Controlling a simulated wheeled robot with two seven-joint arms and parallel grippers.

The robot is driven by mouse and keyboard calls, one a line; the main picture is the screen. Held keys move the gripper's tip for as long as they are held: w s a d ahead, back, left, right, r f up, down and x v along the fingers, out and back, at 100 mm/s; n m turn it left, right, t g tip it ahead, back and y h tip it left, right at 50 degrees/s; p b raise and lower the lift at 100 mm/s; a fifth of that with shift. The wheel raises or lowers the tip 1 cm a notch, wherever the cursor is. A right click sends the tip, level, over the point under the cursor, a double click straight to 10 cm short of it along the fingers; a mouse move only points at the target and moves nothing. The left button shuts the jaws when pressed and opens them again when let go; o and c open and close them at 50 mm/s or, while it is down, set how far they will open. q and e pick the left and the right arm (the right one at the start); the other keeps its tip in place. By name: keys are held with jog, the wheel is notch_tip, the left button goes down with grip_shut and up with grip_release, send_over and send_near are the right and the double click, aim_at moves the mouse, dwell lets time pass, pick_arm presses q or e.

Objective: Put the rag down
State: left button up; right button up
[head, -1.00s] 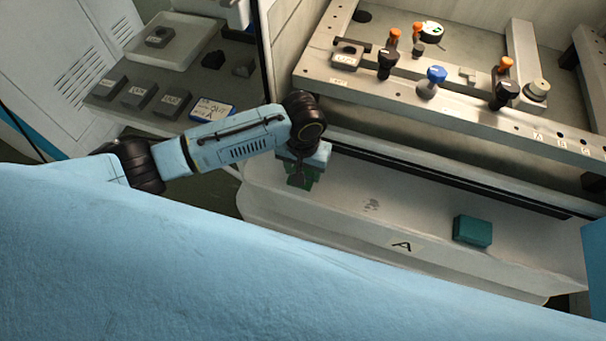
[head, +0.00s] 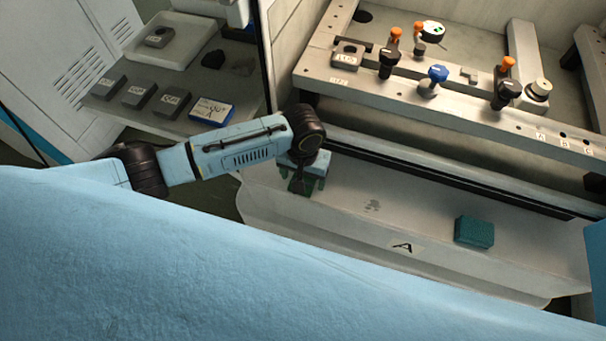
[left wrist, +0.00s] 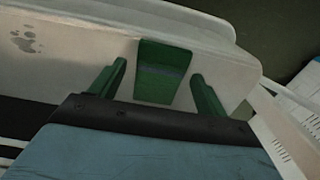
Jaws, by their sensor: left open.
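A folded green piece with a bluish stripe, which looks like the rag (left wrist: 162,72), lies on the pale trough floor in the left wrist view. In the head view only a small dark green part of it (head: 297,186) shows under my gripper. My left gripper (left wrist: 158,84) is open, with its two green fingers apart on either side of the rag and a gap to each. In the head view my left gripper (head: 301,184) is low over the left end of the trough (head: 345,215). My right gripper is not in view.
Behind rises a metal fixture frame (head: 450,115) with clamps and knobs. A side shelf (head: 135,118) at left holds grey blocks, a tray (head: 180,40) and a blue-edged card (head: 212,111). The trough's middle is clear.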

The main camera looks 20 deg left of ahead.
pick_arm(q)
jog(key=shift+r, duration=0.1)
notch_tip(320, 180, up, 12)
jog(key=p, duration=0.2)
jog(key=shift+r, duration=0.15)
dwell(0.4)
